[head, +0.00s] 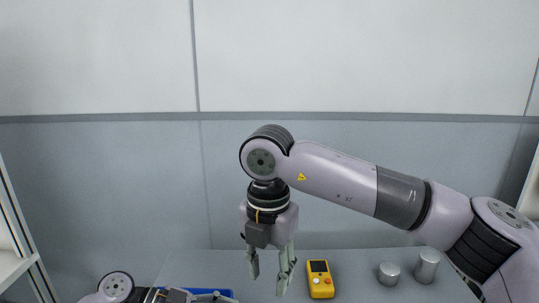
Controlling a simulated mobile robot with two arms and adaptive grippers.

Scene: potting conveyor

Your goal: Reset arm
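My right arm reaches in from the right and bends down at the wrist. Its gripper (269,271) points straight down over the grey table (341,262), with its two fingers apart and nothing between them. My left arm shows only at the bottom left edge. Its gripper (213,297) lies low and is mostly cut off by the frame, so whether its fingers are open or shut does not show.
A yellow handheld device (320,280) with a dark screen lies just right of my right gripper. A short metal cylinder (388,274) and a taller one (427,266) stand further right. A blue object (226,293) is partly hidden by my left gripper. A wall closes off the back.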

